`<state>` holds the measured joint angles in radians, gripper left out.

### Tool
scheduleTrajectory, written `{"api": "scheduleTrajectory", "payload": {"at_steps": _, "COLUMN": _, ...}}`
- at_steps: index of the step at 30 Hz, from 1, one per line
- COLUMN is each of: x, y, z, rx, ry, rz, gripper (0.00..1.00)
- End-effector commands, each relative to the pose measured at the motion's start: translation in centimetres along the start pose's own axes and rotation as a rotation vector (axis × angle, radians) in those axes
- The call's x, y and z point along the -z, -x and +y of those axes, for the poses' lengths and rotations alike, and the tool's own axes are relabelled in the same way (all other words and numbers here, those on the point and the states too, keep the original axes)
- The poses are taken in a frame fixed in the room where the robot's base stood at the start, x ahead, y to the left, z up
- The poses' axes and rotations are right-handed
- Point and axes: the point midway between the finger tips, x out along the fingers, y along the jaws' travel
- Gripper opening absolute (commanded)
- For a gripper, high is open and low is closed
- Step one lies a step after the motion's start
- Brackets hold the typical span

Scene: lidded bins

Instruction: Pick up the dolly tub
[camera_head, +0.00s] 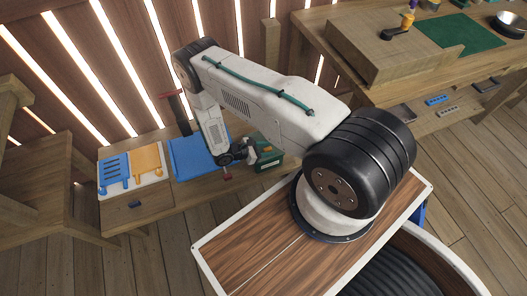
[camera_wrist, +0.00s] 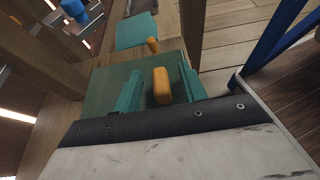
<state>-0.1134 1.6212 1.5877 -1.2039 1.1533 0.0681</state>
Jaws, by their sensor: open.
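I see a dark green box (camera_head: 268,165) on the low bench in the head view, at the end of my arm. No label shows, so I cannot tell for sure that it is the dolly tub. In the wrist view a dark green surface (camera_wrist: 103,88) lies below, with an orange rounded block (camera_wrist: 162,86) in the middle. My gripper (camera_wrist: 160,77) is open, its teal fingers standing on either side of the orange block with gaps. I cannot tell how far below the fingertips the block is. My wrist hides the box's near part.
A blue flat piece (camera_head: 195,158) lies left of the green box. A white board (camera_head: 130,169) with blue and orange pieces is at the bench's left end. A taller workbench (camera_head: 380,58) with a green mat (camera_head: 458,34) stands back right. A slatted wall is behind.

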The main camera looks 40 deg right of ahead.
Motion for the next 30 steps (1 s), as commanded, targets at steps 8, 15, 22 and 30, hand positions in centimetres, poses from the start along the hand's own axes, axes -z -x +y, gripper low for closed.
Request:
{"api": "scheduleTrajectory", "payload": {"at_steps": 8, "x": 0.01, "y": -0.69, "z": 0.01, "rx": -0.001, "ry": 0.000, "rz": 0.000, "gripper": 0.42}}
{"api": "scheduleTrajectory", "payload": {"at_steps": 15, "x": 0.00, "y": -0.66, "z": 0.00, "rx": 0.000, "ry": 0.000, "rz": 0.000, "gripper": 0.00}}
{"api": "scheduleTrajectory", "payload": {"at_steps": 22, "x": 0.01, "y": -0.63, "z": 0.01, "rx": -0.001, "ry": 0.000, "rz": 0.000, "gripper": 0.00}}
{"api": "scheduleTrajectory", "payload": {"at_steps": 30, "x": 0.00, "y": -0.61, "z": 0.02, "rx": -0.001, "ry": 0.000, "rz": 0.000, "gripper": 0.00}}
